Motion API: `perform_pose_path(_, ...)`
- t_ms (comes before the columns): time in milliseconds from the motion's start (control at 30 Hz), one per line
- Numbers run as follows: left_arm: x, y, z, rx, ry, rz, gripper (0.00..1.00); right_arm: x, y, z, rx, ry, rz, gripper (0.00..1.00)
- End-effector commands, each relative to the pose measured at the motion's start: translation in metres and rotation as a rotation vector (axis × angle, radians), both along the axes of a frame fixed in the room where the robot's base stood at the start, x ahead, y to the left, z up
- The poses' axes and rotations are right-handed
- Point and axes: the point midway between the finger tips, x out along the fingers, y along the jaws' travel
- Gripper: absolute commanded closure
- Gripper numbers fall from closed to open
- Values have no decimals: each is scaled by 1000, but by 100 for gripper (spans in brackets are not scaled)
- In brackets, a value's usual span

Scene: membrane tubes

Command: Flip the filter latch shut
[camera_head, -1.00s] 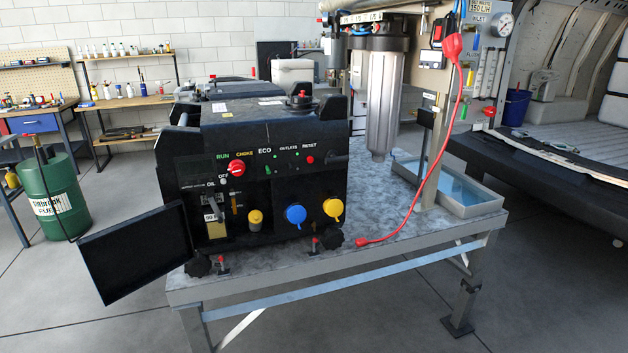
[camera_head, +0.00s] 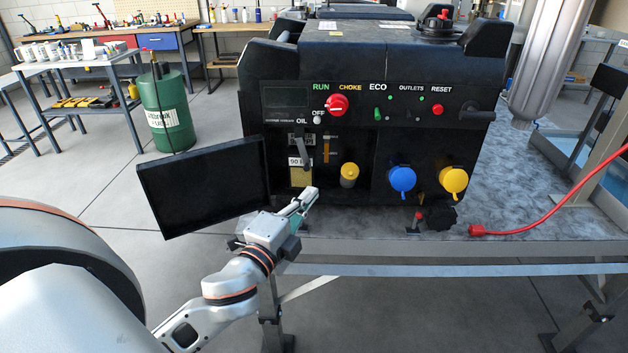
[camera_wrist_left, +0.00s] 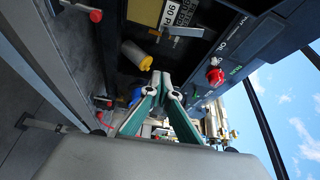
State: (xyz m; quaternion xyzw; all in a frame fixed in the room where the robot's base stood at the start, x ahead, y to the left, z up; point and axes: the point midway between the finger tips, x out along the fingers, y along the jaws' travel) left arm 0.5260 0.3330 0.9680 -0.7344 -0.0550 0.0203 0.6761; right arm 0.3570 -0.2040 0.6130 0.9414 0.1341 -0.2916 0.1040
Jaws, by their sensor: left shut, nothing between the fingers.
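The black generator (camera_head: 390,70) stands on the bench with its front compartment open. Inside at the left is a tan filter block (camera_head: 301,177) with a "90" label. Above it a grey lever, which looks like the filter latch (camera_head: 302,150), stands tilted; in the left wrist view the lever (camera_wrist_left: 184,31) sticks out beside the label. My left gripper (camera_head: 311,192) is shut and empty, in front of the compartment's lower edge, below and apart from the lever. Its fingertips (camera_wrist_left: 163,77) meet in the left wrist view, near the yellow-capped part (camera_wrist_left: 136,55). My right gripper is not in view.
The black compartment door (camera_head: 205,188) hangs open on the left, close to my left arm. A yellow-capped filler (camera_head: 349,175) sits right of the filter block. Blue (camera_head: 402,179) and yellow (camera_head: 453,180) outlet covers are farther right. A red cable (camera_head: 540,222) lies on the bench.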

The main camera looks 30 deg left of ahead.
Motion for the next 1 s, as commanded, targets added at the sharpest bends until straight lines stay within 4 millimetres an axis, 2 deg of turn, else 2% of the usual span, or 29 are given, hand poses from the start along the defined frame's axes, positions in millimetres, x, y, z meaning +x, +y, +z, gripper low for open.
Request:
perform_pose_path(167, 22, 2, 4, 0, -3, -1, 100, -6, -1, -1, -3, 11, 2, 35)
perform_pose_path(400, 64, 7, 4, -2, -1, -1, 100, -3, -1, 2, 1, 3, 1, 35)
perform_pose_path(633, 96, 10, 5, -2, 1, -1, 100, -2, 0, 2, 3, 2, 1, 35)
perform_pose_path(1000, 80, 43, -2, -4, 4, -3, 100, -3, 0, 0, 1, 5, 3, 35)
